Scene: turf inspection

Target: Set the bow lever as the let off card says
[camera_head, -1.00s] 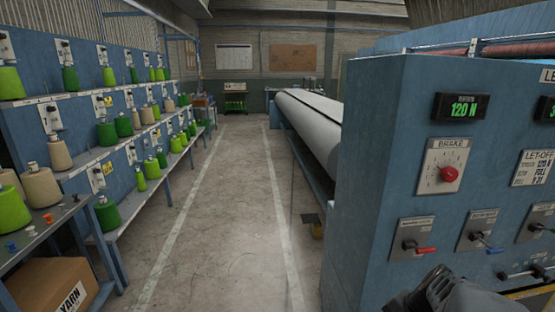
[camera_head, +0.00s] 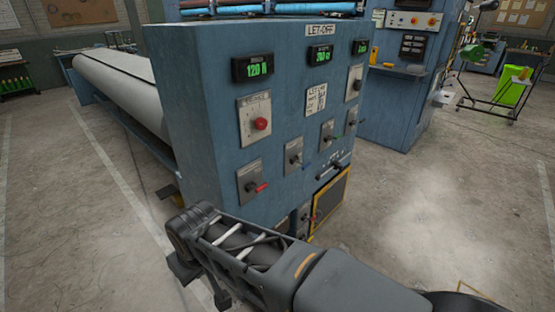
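The let off card (camera_head: 316,99) is a small white sheet on the front of the blue let-off cabinet (camera_head: 205,120); its text is too small to read. Below it are several lever plates: one with a red-tipped lever (camera_head: 252,184), one with a grey-blue lever (camera_head: 294,156) and one with a greenish-tipped lever (camera_head: 327,136). Their labels are unreadable, so I cannot tell which is the bow lever. My arm crosses the lower foreground, in front of the cabinet's foot. Its dark end, my gripper (camera_head: 186,272), points down at the left, apart from the levers; its fingers are unclear.
A red brake knob (camera_head: 261,124) and green displays (camera_head: 259,68) are on the cabinet. A yellow-edged panel (camera_head: 331,203) sits low on it. A long pale roll (camera_head: 120,90) extends behind left. A trolley with a green bin (camera_head: 513,92) stands back right. Floor is clear at right.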

